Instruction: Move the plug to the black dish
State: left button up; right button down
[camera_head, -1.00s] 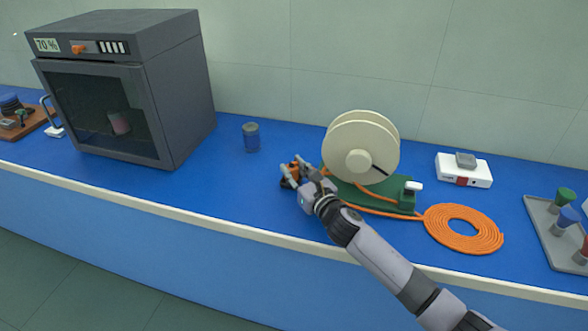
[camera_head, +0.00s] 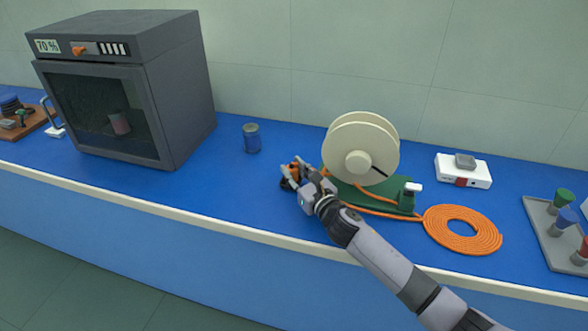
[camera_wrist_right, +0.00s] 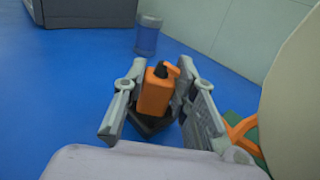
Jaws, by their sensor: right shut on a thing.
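The orange plug (camera_wrist_right: 155,93) with a black tip stands between the fingers of my right gripper (camera_wrist_right: 155,95) in the right wrist view. My right gripper (camera_head: 293,167) is shut on it. In the head view the plug (camera_head: 294,171) is a small orange patch, partly hidden by the fingers. A dark piece, apparently the black dish (camera_wrist_right: 148,126), shows just under the plug. I cannot tell whether the plug touches it. My left gripper is not in view.
A cream cable reel (camera_head: 360,150) on a green base stands right of the gripper, with an orange cord coil (camera_head: 462,230) beside it. A blue jar (camera_head: 251,138) stands behind. A dark oven (camera_head: 120,90) is at left.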

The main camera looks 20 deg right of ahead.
jog(key=shift+d+r+p, duration=0.15)
jog(key=shift+r+p, duration=0.2)
jog(key=shift+r, duration=0.15)
jog(key=shift+r, duration=0.1)
dwell(0.3)
jog(key=shift+f+b, duration=0.8)
jog(key=shift+f, duration=0.25)
jog(key=shift+s+f, duration=0.1)
jog(key=shift+f, duration=0.05)
dwell(0.3)
jog(key=shift+r+p, duration=0.4)
jog(key=shift+p, duration=0.1)
jog(key=shift+r+p, duration=0.3)
jog(key=shift+r, duration=0.15)
jog(key=shift+r, duration=0.15)
